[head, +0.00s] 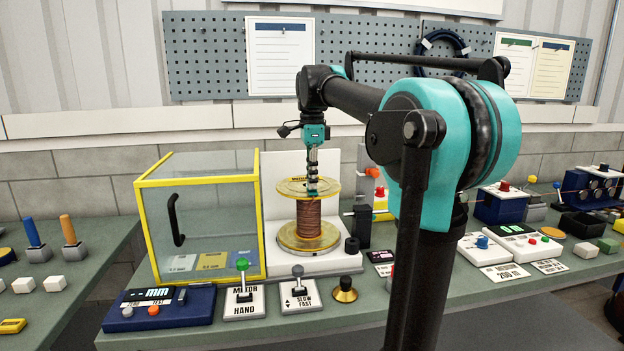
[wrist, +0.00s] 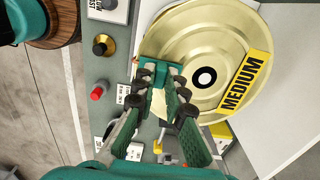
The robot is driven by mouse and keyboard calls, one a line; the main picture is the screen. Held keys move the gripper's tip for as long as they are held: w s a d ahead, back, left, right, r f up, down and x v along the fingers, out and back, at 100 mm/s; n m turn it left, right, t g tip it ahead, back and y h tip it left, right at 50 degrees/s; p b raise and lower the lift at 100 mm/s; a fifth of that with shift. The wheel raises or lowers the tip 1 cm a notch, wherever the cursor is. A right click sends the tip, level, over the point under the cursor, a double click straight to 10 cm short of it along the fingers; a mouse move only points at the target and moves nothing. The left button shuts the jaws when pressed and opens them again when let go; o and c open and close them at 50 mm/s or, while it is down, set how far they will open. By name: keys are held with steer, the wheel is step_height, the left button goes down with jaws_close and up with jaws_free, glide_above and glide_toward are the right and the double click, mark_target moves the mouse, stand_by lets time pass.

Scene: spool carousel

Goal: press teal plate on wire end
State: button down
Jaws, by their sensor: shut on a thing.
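The spool has gold flanges (head: 323,187) and copper-coloured wire (head: 309,218) wound between them. It stands upright on a white stand. In the wrist view its top flange (wrist: 205,30) fills the upper right, with a yellow MEDIUM label (wrist: 245,80). My gripper (head: 312,184) points straight down at the top flange. In the wrist view my gripper (wrist: 157,90) is shut on the small teal plate (wrist: 154,68), which lies over the flange's edge area. I cannot tell whether the plate touches the flange. The wire end is not visible.
A yellow-framed clear box (head: 200,215) stands left of the spool. In front are a blue meter (head: 160,308), the MOTOR/HAND switch (head: 244,300), the SLOW/FAST switch (head: 299,298) and a brass-and-black knob (head: 345,290). A black post (head: 361,226) stands close right of the spool.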

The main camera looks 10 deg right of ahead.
steer(key=c, duration=1.5)
jaws_free()
steer(key=o, duration=0.5)
steer(key=shift+r, duration=2.95)
steer(key=shift+c, duration=0.2)
